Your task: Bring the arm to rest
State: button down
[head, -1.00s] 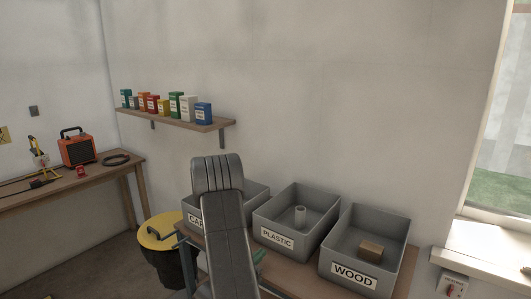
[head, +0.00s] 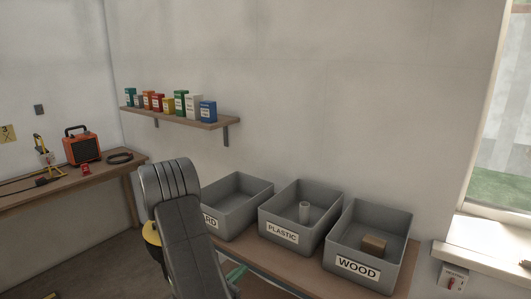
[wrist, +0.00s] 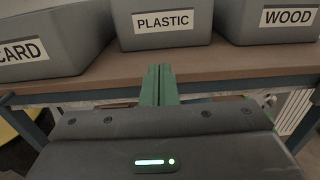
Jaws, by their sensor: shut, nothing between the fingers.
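My gripper (wrist: 159,85) shows in the wrist view, its green fingers closed together with nothing between them. It is in front of the table edge, below the PLASTIC bin. In the head view my grey arm link rises at the lower left of the bins and hides part of the left bin's label; only a little green of the gripper shows beside it (head: 236,273).
A yellow-rimmed black bin (head: 151,234) is behind my arm.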

jog(key=shift+b+v, duration=0.5)
jog(key=shift+v, duration=1.9)
